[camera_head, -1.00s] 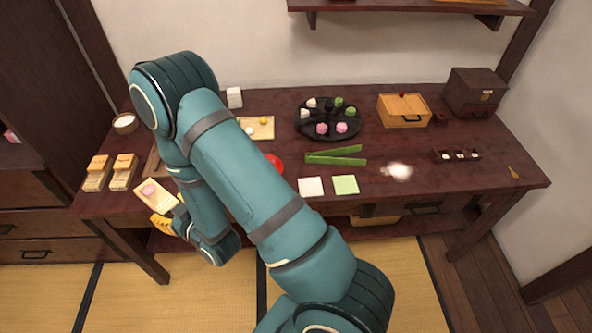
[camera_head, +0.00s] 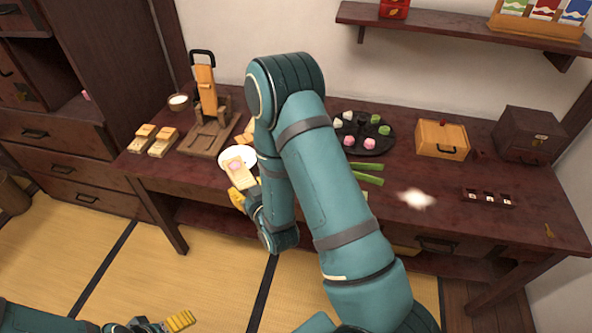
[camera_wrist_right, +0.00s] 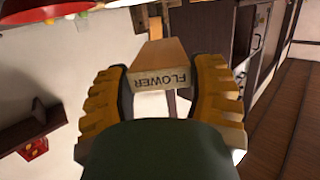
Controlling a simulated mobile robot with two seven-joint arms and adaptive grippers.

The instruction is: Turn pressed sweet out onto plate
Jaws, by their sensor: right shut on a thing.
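My right gripper (camera_head: 243,195) is shut on the handle end of a wooden mold (camera_head: 238,182), marked FLOWER in the right wrist view (camera_wrist_right: 162,78). The pink pressed sweet (camera_head: 236,166) sits in the mold and faces up. The mold is held at the table's front edge, over or just in front of the white plate (camera_head: 226,153); the height between them is unclear. The mold hides part of the plate. My left gripper (camera_head: 165,325) is low at the bottom left, away from the table; its opening cannot be made out.
Two wooden molds (camera_head: 152,142) lie left of a wooden press (camera_head: 206,115). A white bowl (camera_head: 178,101) stands behind them. To the right are a dark round tray of sweets (camera_head: 362,151), green strips (camera_head: 368,173), a wooden box (camera_head: 442,139) and white powder (camera_head: 416,197).

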